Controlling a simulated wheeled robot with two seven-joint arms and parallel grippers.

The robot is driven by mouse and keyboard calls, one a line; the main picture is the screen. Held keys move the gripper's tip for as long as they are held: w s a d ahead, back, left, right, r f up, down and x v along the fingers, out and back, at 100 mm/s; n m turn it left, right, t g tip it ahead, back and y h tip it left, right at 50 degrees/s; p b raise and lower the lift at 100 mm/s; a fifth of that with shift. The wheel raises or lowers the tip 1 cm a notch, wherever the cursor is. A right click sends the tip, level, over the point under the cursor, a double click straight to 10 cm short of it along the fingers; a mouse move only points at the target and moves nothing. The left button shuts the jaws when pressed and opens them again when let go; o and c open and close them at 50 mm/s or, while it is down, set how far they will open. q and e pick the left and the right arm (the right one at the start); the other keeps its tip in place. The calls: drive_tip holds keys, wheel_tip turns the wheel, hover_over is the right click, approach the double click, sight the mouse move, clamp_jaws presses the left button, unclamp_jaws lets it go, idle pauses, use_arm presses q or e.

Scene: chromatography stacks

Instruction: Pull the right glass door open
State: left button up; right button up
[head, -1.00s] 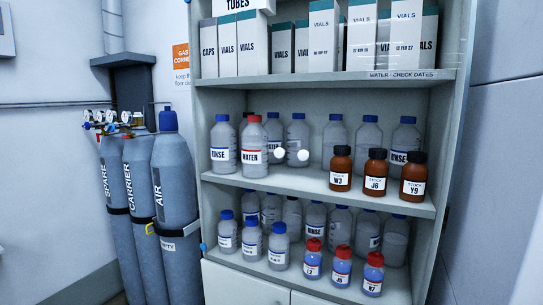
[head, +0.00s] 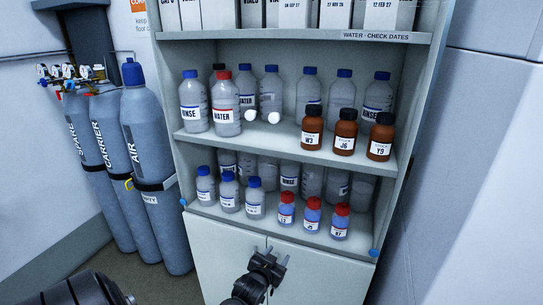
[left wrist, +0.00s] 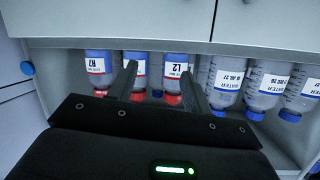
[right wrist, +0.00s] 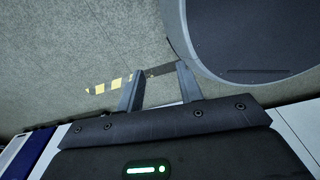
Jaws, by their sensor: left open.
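The shelf cabinet has clear glass doors that are hard to make out. Two round white knobs show side by side at the middle; the right glass door's knob (head: 274,117) is the right one, and the left door's knob (head: 250,115) is beside it. The doors look closed. My left gripper (head: 268,249) is in front of the lower cupboard, below the knobs and apart from them. In the left wrist view it (left wrist: 159,68) is open and empty, facing the lower shelf's bottles. My right gripper (right wrist: 160,68) is open and empty above the floor, out of the head view.
Brown bottles (head: 345,134) and plastic bottles (head: 226,103) stand on shelves behind the knobs. Blue round pieces (head: 375,253) sit at the cabinet's lower corners. Gas cylinders (head: 149,160) stand to the left. Striped tape (right wrist: 108,86) lies on the floor below my right gripper.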

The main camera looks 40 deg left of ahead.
use_arm(q)
wheel_tip(320, 180, up, 22)
drive_tip(key=a+n+t+y+p, duration=0.1)
drive_tip(key=a+t+y+p, duration=0.1)
drive_tip(key=t, duration=0.2)
drive_tip(key=n+t+y+p, duration=0.2)
drive_tip(key=t, duration=0.1)
approach(273, 119)
drive_tip(key=p+x, duration=0.4)
drive_tip(key=x, duration=0.3)
drive_tip(key=shift+r, duration=0.15)
drive_tip(key=shift+w+a+r+p, duration=0.1)
drive_tip(key=shift+w+a+p, duration=0.1)
drive_tip(key=shift+w+p, duration=0.3)
drive_tip(key=shift+w, duration=0.1)
use_arm(e)
wheel_tip(273, 119, up, 10)
drive_tip(key=shift+s, duration=0.45)
use_arm(q)
drive_tip(key=shift+c, duration=0.4)
use_arm(e)
drive_tip(key=shift+a, duration=0.1)
use_arm(q)
clamp_jaws()
